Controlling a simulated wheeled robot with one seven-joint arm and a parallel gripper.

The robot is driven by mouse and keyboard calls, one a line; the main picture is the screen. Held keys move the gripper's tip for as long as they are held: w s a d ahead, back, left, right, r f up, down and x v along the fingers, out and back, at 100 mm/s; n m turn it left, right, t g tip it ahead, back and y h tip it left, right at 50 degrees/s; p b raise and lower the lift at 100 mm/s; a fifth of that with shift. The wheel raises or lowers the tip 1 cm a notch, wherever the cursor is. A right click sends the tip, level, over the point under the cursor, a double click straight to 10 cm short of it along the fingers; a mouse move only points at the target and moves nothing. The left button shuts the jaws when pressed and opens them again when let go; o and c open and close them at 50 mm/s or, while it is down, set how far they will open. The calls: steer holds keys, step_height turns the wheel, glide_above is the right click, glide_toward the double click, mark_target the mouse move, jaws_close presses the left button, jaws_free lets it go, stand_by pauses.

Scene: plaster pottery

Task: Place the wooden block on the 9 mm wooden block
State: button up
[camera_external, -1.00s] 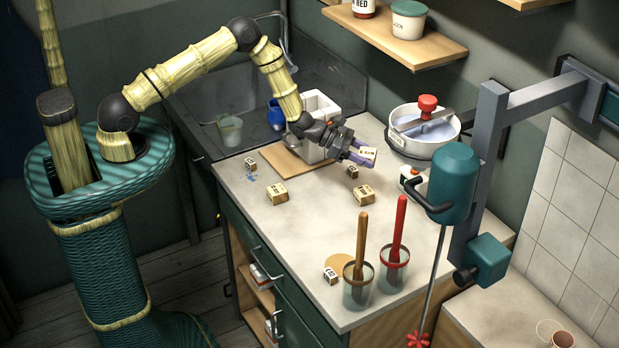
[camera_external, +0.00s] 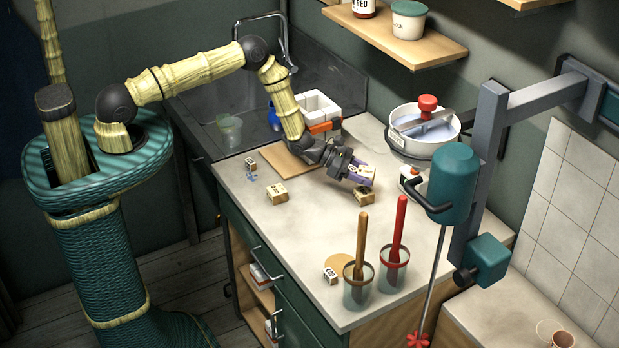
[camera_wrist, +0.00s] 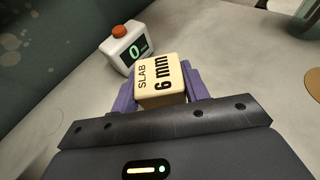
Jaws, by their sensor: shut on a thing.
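My gripper (camera_external: 358,177) has purple fingers shut on a pale wooden block (camera_external: 367,171). In the wrist view, the block (camera_wrist: 160,80) reads "SLAB 6 mm" and sits between the fingers (camera_wrist: 160,97). In the external view, it is held just above and close to another pale wooden block (camera_external: 364,196) on the counter. I cannot tell whether the two touch. A similar larger block (camera_external: 277,194) lies to the left. Their labels are too small to read, so I cannot tell which is the 9 mm block.
Small marked cubes stand at the counter's left (camera_external: 250,164) and front (camera_external: 330,275). Two tool cups (camera_external: 358,288) (camera_external: 393,270) are at the front right. The middle counter is clear.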

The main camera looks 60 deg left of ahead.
mark_target(363, 190)
steer(key=shift+f+p, duration=0.5)
steer(key=shift+f, duration=1.1)
steer(key=shift+f, duration=0.1)
steer(key=shift+f, duration=0.15)
steer(key=o, duration=1)
steer(key=shift+r, duration=0.2)
steer(key=shift+a, duration=0.1)
steer(key=b+v, duration=0.3)
steer(key=v, duration=0.9)
steer(key=shift+b, duration=0.35)
